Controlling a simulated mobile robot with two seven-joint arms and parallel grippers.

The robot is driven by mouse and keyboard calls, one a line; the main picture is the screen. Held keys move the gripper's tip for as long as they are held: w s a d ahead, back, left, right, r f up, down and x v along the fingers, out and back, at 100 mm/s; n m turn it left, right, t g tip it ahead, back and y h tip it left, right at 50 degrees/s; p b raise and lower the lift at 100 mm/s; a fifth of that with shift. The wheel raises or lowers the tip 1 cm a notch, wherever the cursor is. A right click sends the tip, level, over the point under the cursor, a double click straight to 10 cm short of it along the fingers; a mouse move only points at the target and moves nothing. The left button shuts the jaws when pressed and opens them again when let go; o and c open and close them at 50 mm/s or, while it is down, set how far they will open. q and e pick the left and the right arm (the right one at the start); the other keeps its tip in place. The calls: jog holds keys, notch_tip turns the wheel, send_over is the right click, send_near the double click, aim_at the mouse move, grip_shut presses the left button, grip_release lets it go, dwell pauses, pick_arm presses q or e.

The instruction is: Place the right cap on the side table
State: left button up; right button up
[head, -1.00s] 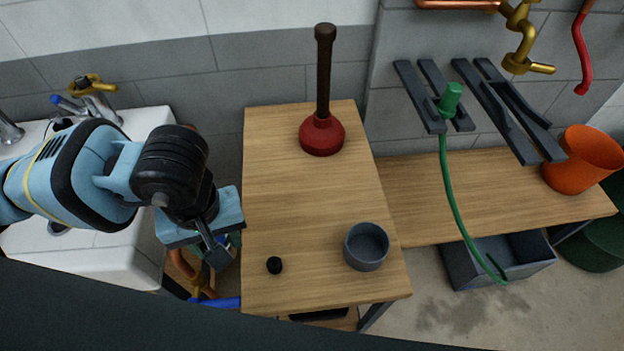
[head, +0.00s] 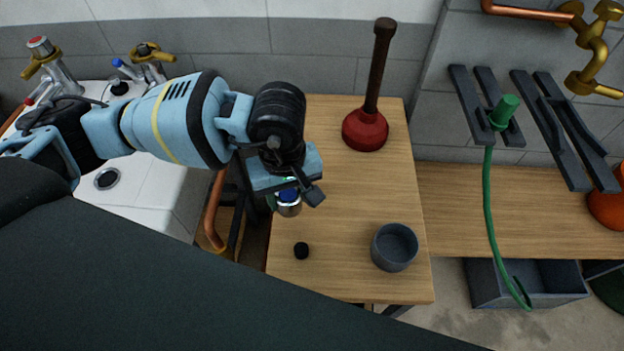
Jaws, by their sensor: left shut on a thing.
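My left gripper (head: 290,195) hangs over the left edge of a wooden table (head: 345,215), seen from above. It is shut on a small silver cap with a blue top (head: 288,206), which shows below the jaws and is partly hidden by them. I cannot tell whether the cap touches the table top. A similar silver cap with a red top (head: 40,46) sits on the left tap of the white basin at the left. The right tap (head: 150,58) shows a bare dark top on brass. My right gripper is not in view.
The table holds a red plunger (head: 366,128) at the back, a grey cup (head: 394,247) at front right and a small black knob (head: 301,250) at front left. Its middle is clear. A green hose (head: 488,200) hangs at the right over a lower wooden bench (head: 550,215).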

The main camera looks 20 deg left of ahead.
pick_arm(q)
jog(key=w, duration=0.2)
jog(key=w+d, duration=0.1)
jog(key=w, duration=0.1)
jog(key=w+d, duration=0.1)
jog(key=w, duration=0.1)
jog(key=shift+w+d+f, duration=0.1)
jog(key=shift+w+f, duration=0.1)
jog(key=shift+f, duration=0.1)
jog(key=shift+f+p, duration=0.3)
jog(key=shift+f, duration=1.5)
jog(key=shift+f, duration=0.1)
jog(key=o, duration=1)
notch_tip(320, 180, up, 12)
jog(key=shift+r, duration=0.15)
